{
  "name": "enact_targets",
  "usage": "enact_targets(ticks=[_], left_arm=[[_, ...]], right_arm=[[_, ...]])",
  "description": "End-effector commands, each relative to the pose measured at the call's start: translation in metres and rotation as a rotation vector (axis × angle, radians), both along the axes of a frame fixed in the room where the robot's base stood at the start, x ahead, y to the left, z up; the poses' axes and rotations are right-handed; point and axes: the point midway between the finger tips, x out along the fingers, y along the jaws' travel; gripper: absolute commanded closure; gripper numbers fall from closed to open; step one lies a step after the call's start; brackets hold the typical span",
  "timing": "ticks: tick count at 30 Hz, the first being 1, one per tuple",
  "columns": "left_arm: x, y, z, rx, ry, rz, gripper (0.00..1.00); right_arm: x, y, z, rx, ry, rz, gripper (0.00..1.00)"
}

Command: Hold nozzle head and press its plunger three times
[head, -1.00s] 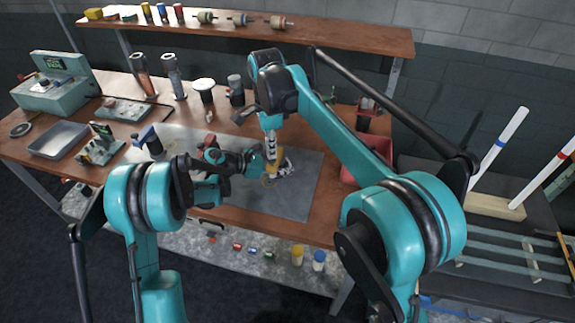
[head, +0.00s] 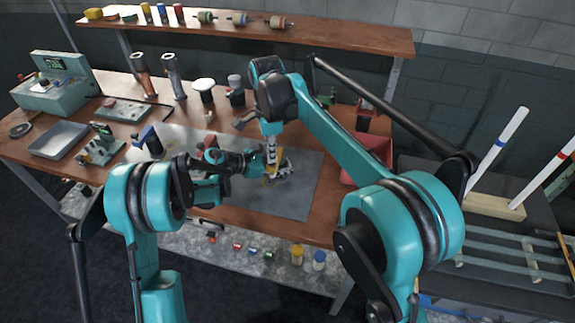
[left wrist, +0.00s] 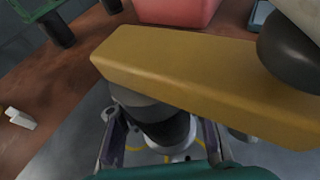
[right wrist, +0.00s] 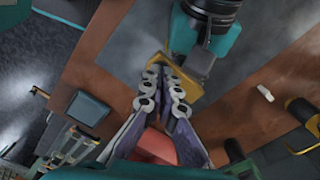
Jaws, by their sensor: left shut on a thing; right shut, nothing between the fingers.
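The nozzle head shows as a yellow block (left wrist: 185,75) filling much of the left wrist view, with a dark cylinder (left wrist: 160,115) beneath it between my left fingers. My left gripper (head: 262,166) is shut on the nozzle head and holds it above the grey mat. My right gripper (head: 271,153) points down from above, shut and empty, at the nozzle head's yellow part (head: 274,172). In the right wrist view its closed tips (right wrist: 167,72) overlap the yellow block (right wrist: 192,84). The plunger is not clearly visible, and I cannot tell whether the tips touch it.
The grey mat (head: 295,200) covers the middle of the wooden bench. A red bin (head: 376,150) stands to the right, partly behind my right arm. Cups (head: 204,85), handled tools (head: 172,70) and a metal tray (head: 58,140) stand at the back and left.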

Motion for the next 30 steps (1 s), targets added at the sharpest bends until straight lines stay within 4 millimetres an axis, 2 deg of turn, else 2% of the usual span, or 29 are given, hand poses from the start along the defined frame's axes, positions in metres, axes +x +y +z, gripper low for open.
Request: enact_targets(ticks=[7,17,30], left_arm=[[0.0,0.0,0.0,0.0,0.0,0.0,1.0],[0.0,0.0,0.0,0.0,0.0,0.0,1.0],[0.0,0.0,0.0,0.0,0.0,0.0,1.0]], right_arm=[[0.0,0.0,0.002,0.0,0.0,0.0,1.0],[0.0,0.0,0.016,0.0,0.0,0.0,1.0],[0.0,0.0,0.016,0.0,0.0,0.0,1.0]])
